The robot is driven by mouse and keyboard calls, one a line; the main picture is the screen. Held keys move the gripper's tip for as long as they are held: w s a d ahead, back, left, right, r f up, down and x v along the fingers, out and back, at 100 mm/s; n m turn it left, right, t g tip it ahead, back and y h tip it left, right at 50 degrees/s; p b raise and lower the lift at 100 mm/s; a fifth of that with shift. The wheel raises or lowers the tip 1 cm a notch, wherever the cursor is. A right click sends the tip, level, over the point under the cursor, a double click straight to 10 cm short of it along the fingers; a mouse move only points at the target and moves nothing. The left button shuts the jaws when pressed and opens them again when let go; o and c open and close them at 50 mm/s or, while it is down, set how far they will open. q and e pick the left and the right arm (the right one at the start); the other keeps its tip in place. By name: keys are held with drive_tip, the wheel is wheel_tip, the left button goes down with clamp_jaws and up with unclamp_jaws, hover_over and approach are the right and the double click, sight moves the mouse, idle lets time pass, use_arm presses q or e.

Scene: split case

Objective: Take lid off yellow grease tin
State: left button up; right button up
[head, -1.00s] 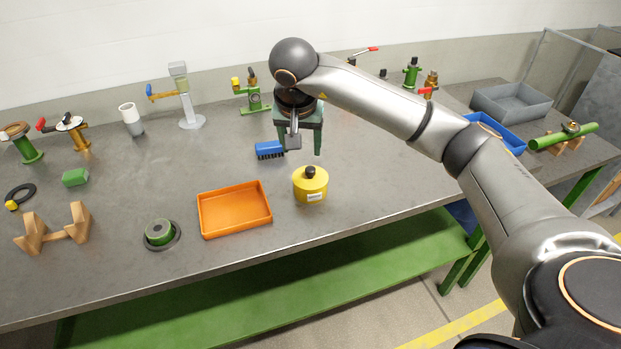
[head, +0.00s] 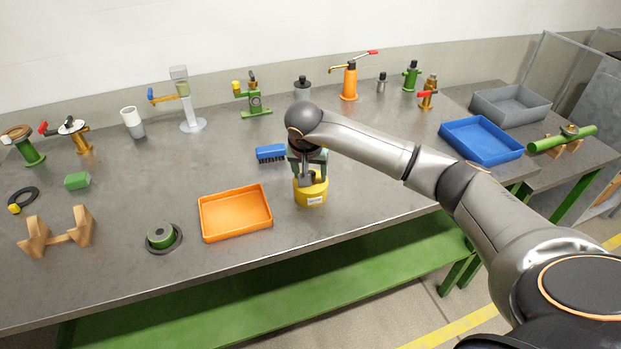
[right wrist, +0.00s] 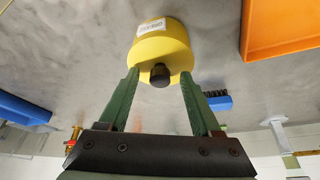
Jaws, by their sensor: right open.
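The yellow grease tin (head: 313,194) stands upright on the bench, right of the orange tray. It also shows in the right wrist view (right wrist: 161,45), with a white label and a dark knob (right wrist: 160,76) on its lid. My right gripper (head: 308,178) is just above the tin in the head view and hides most of the lid. In the right wrist view my right gripper (right wrist: 160,82) is open, its two green fingers on either side of the knob with gaps. I cannot tell whether the fingertips touch the lid. My left gripper is not in view.
The orange tray (head: 203,222) lies close left of the tin. A blue brush (head: 269,152) lies behind it. A green round part (head: 160,236) and a wooden stand (head: 35,235) are farther left. A blue tray (head: 481,140) is at the right. Bench right of the tin is clear.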

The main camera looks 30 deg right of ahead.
drive_tip(key=shift+c, duration=0.2)
clamp_jaws()
idle(0.4)
